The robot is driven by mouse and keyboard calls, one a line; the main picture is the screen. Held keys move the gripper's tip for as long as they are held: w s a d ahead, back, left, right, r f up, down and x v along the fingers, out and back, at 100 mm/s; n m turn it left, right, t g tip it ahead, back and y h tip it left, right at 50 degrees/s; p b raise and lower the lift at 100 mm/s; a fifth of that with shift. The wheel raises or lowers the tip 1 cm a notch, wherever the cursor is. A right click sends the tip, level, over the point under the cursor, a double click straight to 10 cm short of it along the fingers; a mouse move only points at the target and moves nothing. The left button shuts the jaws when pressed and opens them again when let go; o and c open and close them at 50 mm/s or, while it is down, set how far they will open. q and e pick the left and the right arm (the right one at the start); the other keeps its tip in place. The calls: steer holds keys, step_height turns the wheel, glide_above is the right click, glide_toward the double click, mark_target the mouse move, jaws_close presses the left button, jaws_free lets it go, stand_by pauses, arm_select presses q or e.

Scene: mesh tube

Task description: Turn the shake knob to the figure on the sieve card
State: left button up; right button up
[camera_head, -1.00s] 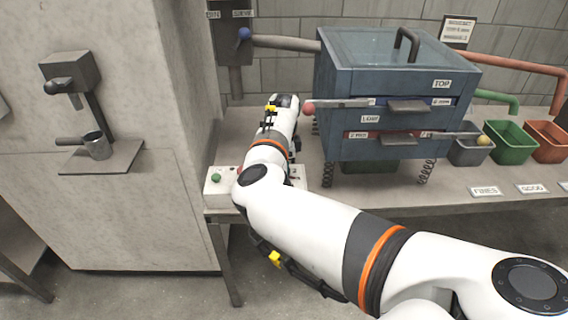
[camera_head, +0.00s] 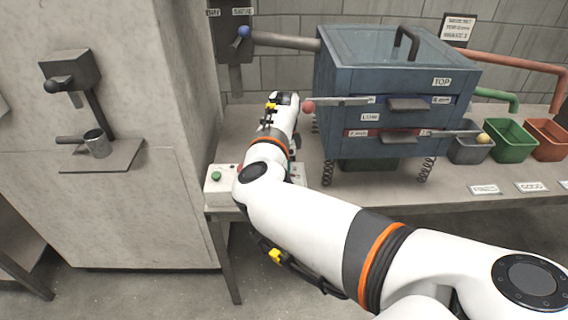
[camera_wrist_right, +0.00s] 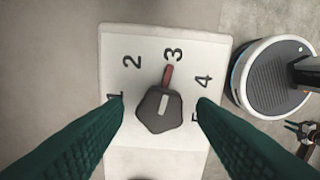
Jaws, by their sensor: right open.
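The shake knob (camera_wrist_right: 158,112) is a dark, many-sided knob with a red pointer, on a white panel (camera_wrist_right: 150,40) with figures around it. Its red pointer is directed at about the 3. My right gripper (camera_wrist_right: 160,103) is open, its green fingers on either side of the knob with gaps to it. My left gripper is out of view.
The blue sieve stack (camera_head: 385,90) stands on springs on the bench, with rods ending in red and yellow balls. Grey, green (camera_head: 508,141) and orange bins stand right of it. A tall grey cabinet (camera_head: 130,215) stands at the left.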

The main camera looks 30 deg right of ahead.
step_height(320, 180, up, 12)
steer(key=b, duration=0.1)
stand_by(0.4)
stand_by(0.3)
